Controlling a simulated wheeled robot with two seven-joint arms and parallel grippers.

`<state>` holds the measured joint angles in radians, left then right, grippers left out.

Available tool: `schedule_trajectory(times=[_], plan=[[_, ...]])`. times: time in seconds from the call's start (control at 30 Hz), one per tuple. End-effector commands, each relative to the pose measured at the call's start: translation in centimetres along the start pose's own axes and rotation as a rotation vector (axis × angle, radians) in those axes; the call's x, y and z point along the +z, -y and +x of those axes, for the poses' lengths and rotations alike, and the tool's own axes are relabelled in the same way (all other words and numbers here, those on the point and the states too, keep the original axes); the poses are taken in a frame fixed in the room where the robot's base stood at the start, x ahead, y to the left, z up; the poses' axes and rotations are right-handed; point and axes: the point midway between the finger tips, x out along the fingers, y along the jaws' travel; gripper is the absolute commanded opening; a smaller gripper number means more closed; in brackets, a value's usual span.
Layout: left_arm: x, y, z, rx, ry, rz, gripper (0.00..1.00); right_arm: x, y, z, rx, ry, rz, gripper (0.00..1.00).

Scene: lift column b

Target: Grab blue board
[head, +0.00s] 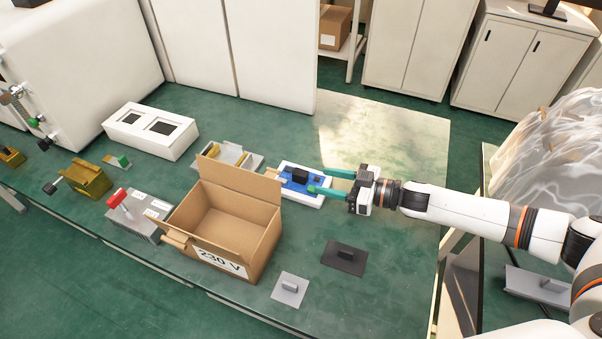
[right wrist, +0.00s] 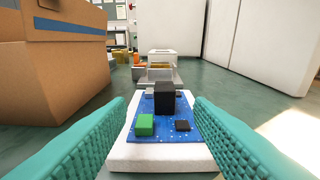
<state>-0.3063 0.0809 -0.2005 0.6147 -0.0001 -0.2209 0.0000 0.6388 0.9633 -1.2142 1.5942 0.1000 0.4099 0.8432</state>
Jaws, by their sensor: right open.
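The blue board (head: 300,183) lies on a white block (head: 316,201) on the green table, just right of the cardboard box. It carries a black block and smaller green and black parts. My right gripper (head: 318,181) reaches in from the right with its teal fingers open over the board's near end. In the right wrist view the blue board (right wrist: 184,128) lies ahead between the two open fingers (right wrist: 162,130), with the black block (right wrist: 164,99) standing up in the middle. The fingers look apart from that block. My left gripper is not in view.
An open cardboard box (head: 218,261) marked 230 V stands close left of the board. A grey plate (head: 289,298) and a dark plate (head: 345,267) with raised handles lie in front. A grey fixture (head: 206,165) and a white box (head: 125,140) stand farther back. The table's right part is clear.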

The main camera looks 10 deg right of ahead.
Motion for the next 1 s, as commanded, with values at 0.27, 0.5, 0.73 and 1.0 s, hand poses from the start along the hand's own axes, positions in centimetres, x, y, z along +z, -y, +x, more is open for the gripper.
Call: schedule_trajectory(times=[0.27, 0.5, 0.73, 1.0], plan=[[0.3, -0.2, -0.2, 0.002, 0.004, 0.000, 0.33, 0.0, 0.1, 2.9, 0.000, 0.000, 0.000, 0.47], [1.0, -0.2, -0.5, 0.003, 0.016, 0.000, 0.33, 0.2, 0.3, 6.3, 0.001, 0.001, 0.000, 0.47], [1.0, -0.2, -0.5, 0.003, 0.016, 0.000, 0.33, 0.1, 0.4, 8.0, -0.001, -0.001, 0.000, 0.47], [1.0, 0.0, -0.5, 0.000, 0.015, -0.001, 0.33, 0.1, 0.4, 8.0, -0.001, -0.001, 0.000, 0.34]])
